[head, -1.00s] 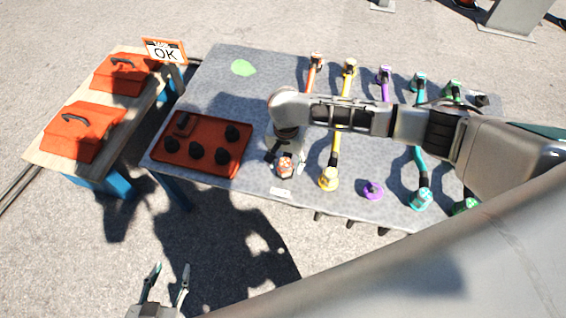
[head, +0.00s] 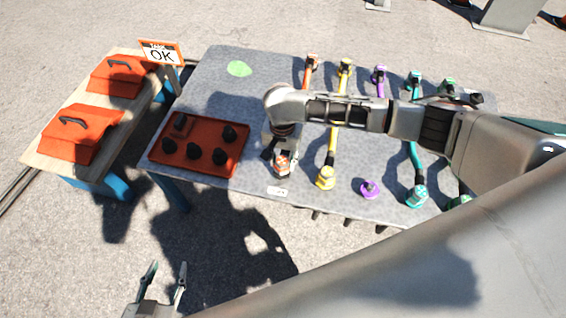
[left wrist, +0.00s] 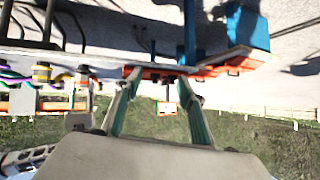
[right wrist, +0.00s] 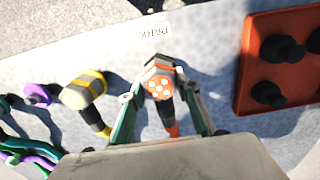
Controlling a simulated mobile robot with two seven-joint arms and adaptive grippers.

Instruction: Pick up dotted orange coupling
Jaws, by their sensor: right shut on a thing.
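The dotted orange coupling (right wrist: 158,87) has an orange end face with white dots and a dark body. In the right wrist view it sits between the fingers of my right gripper (right wrist: 165,95), which is shut on it. In the head view the coupling (head: 282,166) is at the front edge of the grey table, beneath my right gripper (head: 281,157), with its cable partly hidden by my arm. My left gripper (head: 163,284) is open and empty, low at the bottom left, away from the table. Its parted fingers also show in the left wrist view (left wrist: 158,100).
A yellow coupling (head: 325,178) and a purple one (head: 370,188) stand to the right, then teal (head: 417,196). A red tray with black knobs (head: 218,143) lies close on the left. Red boxes (head: 80,133) sit on a side bench.

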